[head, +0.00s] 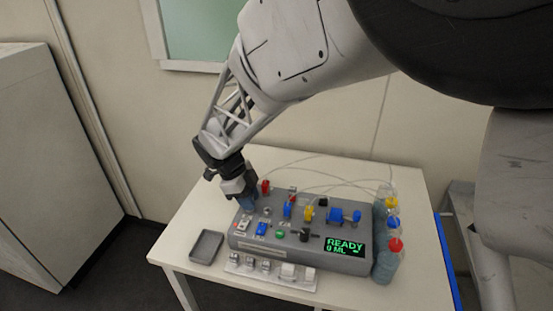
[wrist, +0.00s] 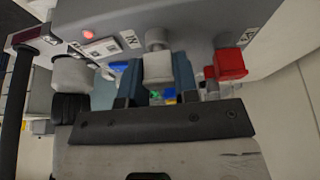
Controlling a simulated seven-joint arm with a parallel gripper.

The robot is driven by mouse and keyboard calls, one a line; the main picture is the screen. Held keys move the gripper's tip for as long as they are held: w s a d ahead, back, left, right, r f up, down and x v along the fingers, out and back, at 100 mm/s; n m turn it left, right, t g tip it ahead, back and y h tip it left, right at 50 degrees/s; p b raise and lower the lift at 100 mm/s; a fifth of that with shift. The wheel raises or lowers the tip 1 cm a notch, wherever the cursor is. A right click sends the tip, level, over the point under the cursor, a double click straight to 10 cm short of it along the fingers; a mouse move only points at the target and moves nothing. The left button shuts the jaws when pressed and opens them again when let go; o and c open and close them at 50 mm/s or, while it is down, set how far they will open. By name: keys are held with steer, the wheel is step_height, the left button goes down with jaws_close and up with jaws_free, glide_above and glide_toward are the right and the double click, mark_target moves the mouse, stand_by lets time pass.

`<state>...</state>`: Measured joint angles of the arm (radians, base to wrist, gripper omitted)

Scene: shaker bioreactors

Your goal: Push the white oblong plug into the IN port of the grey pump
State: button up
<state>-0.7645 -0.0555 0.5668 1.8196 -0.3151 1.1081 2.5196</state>
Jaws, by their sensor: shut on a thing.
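The grey pump (head: 345,262) sits on the white table with its display reading READY 0 ML; its wall also shows in the wrist view (wrist: 190,20). My gripper (head: 248,205) is at the pump's left back end. In the wrist view, my gripper's blue fingers (wrist: 158,80) are shut on the white oblong plug (wrist: 157,67). The plug lies in line with the round grey IN port (wrist: 155,37), beside the IN label (wrist: 129,39). Its end appears to meet the port; I cannot tell how deep it sits. In the head view the gripper hides the plug.
A red plug (wrist: 230,64) sits by another label to the right in the wrist view. Bottles with coloured caps (head: 389,250) stand at the pump's right end. A small grey tray (head: 206,246) lies at left. Thin tubes arch behind the pump. A row of clamps (head: 268,267) lies in front.

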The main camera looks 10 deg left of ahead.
steer(key=shift+f, duration=0.35)
stand_by(0.3)
steer(key=o, duration=1)
steer(key=shift+r, duration=0.15)
steer(key=v, duration=0.7)
steer(key=shift+a+r, duration=0.2)
steer(key=shift+r, duration=0.05)
steer(key=shift+d, duration=0.15)
